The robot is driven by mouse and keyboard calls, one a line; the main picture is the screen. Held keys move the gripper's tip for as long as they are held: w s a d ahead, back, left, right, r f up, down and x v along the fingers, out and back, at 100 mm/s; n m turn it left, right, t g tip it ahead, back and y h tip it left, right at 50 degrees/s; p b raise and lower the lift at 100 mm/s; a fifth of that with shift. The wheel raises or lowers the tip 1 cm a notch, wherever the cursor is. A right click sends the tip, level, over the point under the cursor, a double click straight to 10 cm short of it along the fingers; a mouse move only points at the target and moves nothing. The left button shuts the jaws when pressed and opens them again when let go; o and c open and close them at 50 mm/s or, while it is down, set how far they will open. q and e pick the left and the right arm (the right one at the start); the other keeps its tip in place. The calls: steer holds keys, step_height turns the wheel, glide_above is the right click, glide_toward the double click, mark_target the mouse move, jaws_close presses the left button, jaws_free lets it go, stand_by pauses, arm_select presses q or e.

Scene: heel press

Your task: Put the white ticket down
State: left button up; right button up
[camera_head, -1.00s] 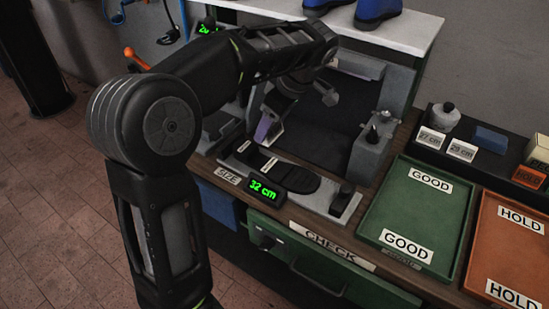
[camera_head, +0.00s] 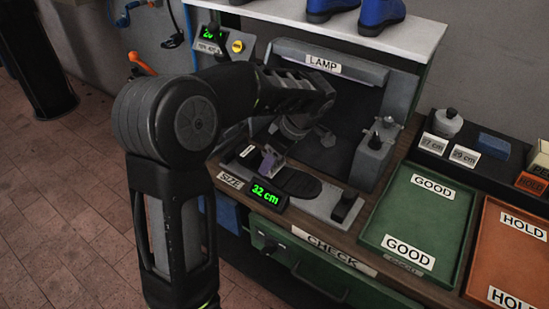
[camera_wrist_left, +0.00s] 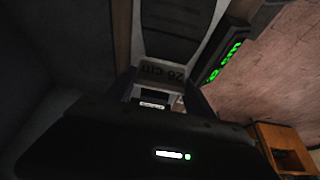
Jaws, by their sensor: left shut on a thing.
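My left gripper (camera_head: 270,163) is low over the left part of the grey size gauge in the head view. In the left wrist view the gripper (camera_wrist_left: 158,88) is shut on a small ticket (camera_wrist_left: 163,72) printed with what looks like 26 cm, upside down and in shade. The ticket lies at the fingertips, in front of the dark foot plate of the gauge. Whether it touches the gauge I cannot tell. In the head view the arm and fingers hide the ticket. My right gripper is not in view.
The size gauge (camera_head: 317,204) has a green display (camera_head: 267,195) reading 32 cm. A black tray (camera_head: 432,130) with 27 cm and 29 cm tickets stands at the right. The green GOOD tray (camera_head: 415,216) and orange HOLD tray (camera_head: 512,262) are empty. A lamp booth (camera_head: 330,66) stands behind.

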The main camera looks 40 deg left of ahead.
arm_select(q)
steer(key=shift+f, duration=0.3)
steer(key=shift+f, duration=0.2)
steer(key=o, duration=1)
steer(key=shift+r, duration=0.1)
